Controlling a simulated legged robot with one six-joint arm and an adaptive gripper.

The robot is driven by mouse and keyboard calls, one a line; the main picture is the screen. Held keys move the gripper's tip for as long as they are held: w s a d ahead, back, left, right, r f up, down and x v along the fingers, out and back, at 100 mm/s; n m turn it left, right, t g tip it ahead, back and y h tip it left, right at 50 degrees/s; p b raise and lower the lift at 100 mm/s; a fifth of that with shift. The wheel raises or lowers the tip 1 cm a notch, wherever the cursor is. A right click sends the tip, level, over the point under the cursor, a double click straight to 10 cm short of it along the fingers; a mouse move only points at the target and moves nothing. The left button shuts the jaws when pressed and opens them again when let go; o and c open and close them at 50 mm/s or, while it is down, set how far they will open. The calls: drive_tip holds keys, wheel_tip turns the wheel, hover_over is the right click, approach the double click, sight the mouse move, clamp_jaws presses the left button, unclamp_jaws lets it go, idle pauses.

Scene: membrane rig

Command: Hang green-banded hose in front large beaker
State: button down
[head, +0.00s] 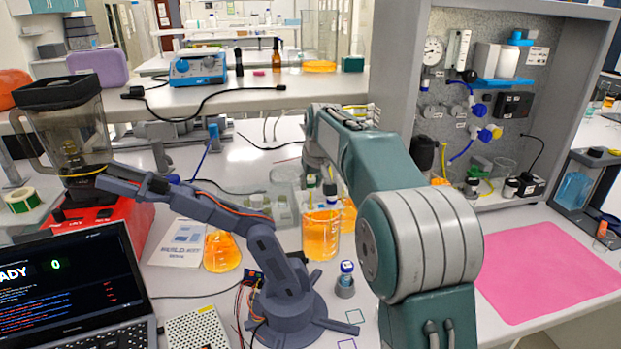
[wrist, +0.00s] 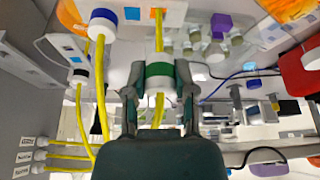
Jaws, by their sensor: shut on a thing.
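In the wrist view, my gripper (wrist: 159,86) is shut on the green-banded hose (wrist: 159,71), a yellow tube with a white end piece and a green band. A blue-banded hose (wrist: 103,22) and a dark-banded hose (wrist: 80,76) show to its left, apart from it. In the head view, the front large beaker (head: 320,238) holds orange liquid and stands on the bench behind the small robot arm. My arm arches over, and its end comes down behind and above this beaker; my fingers are mostly hidden there. I cannot tell the hose end's exact gap to the rim.
A second orange-filled vessel (head: 349,216) stands close behind the beaker. A small grey robot arm (head: 262,245), an orange flask (head: 222,252) and a blue-labelled vial (head: 346,272) are near. The grey instrument panel (head: 455,105) rises at right. The pink mat (head: 545,270) is clear.

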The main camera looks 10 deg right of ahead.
drive_tip(key=shift+f, duration=2.75)
drive_tip(key=shift+c, duration=1.8)
unclamp_jaws()
drive_tip(key=v, duration=1.1)
drive_tip(key=shift+s+r, duration=0.2)
drive_tip(key=shift+r, duration=0.15)
